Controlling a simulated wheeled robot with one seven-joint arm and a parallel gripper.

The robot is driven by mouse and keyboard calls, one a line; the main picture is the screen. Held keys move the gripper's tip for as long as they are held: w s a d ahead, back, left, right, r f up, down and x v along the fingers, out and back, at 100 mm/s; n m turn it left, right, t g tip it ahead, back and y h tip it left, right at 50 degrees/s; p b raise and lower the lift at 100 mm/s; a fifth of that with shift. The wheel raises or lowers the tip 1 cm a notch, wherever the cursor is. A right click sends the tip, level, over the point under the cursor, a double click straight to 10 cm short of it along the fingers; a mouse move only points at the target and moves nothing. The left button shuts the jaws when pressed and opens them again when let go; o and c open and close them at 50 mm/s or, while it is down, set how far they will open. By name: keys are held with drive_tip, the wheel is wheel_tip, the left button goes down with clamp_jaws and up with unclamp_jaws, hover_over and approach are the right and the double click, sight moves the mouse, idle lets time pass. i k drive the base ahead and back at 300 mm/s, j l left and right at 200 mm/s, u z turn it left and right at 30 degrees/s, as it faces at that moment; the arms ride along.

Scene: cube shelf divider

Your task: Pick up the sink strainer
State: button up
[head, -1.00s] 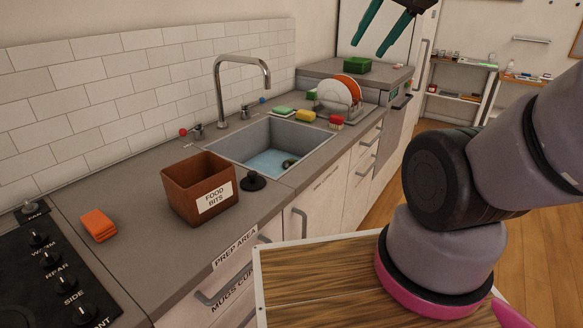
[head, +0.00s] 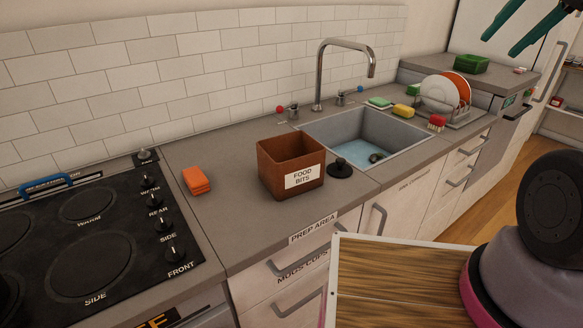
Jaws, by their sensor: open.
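A small dark round object (head: 376,157) lies in the bluish bottom of the sink (head: 318,129); it may be the sink strainer, but it is too small to be sure. A black round piece with a knob on top (head: 340,169) sits on the counter between the sink and the food bits box; it looks like a plug or strainer. My gripper (head: 500,46) shows at the top right, its two dark green fingers apart with nothing between them. It is in the air, well away from both dark objects.
The brown food bits box (head: 276,173) stands left of the black piece. A tall tap (head: 320,78) rises behind the sink. Sponges (head: 403,111), a red brush (head: 436,122) and a dish rack (head: 466,117) are to the right.

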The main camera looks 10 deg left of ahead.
sight(379, 158)
drive_tip(key=u, duration=0.5)
drive_tip(key=l+u, duration=0.35)
drive_tip(key=i+l+u, duration=0.1)
drive_tip(key=l+u, duration=0.45)
drive_tip(key=u, duration=0.15)
drive_tip(key=l+u, duration=0.1)
drive_tip(key=l, duration=0.45)
drive_tip(key=l+u, duration=0.15)
drive_tip(key=l, duration=0.4)
drive_tip(key=k+l+u, duration=0.1)
drive_tip(key=l, duration=0.4)
drive_tip(key=k+l+u, duration=0.15)
drive_tip(key=l, duration=0.9)
